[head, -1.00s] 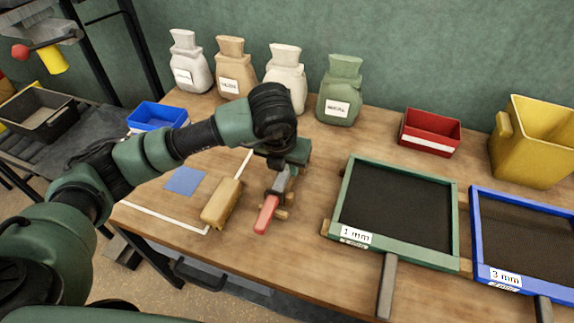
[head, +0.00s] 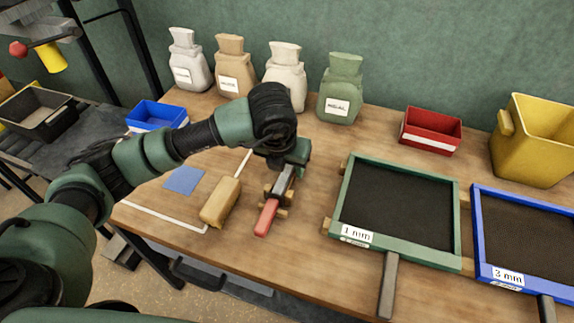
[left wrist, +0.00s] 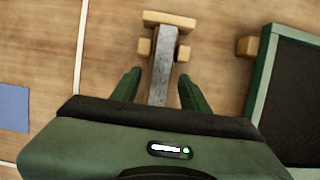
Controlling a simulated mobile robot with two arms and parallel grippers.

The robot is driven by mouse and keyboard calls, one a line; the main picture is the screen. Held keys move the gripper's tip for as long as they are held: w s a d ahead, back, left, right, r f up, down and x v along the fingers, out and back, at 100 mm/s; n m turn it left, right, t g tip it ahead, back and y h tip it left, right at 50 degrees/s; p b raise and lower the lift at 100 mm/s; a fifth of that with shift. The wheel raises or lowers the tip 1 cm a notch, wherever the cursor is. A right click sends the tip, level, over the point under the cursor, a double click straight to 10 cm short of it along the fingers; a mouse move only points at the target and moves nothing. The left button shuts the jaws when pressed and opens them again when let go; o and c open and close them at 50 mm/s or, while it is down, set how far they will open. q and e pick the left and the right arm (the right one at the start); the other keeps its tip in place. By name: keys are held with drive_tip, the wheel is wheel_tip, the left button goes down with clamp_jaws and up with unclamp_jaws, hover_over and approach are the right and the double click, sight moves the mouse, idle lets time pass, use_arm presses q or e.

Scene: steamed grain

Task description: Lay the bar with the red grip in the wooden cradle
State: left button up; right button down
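The bar has a red grip (head: 266,218) and a grey metal shaft (head: 283,183). It lies along the wooden cradle (head: 282,212), with the grip toward the table's front edge. In the left wrist view the shaft (left wrist: 163,65) runs between two wooden blocks of the cradle (left wrist: 168,19); the red grip is hidden there. My left gripper (left wrist: 160,78) is over the bar, open, with one finger on each side and a gap to the shaft. In the head view the gripper (head: 288,167) covers the bar's far end. My right gripper is not in view.
A tan block (head: 220,202) lies left of the cradle, near a blue square (head: 184,180). A green-framed 1 mm sieve (head: 452,212) is to the right, with a blue-framed one (head: 478,235) beyond. Several sacks (head: 339,95) stand at the back.

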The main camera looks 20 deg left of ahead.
use_arm(q)
drive_tip(key=v, duration=0.7)
drive_tip(key=shift+s+r, duration=0.15)
drive_tip(key=shift+r, duration=0.2)
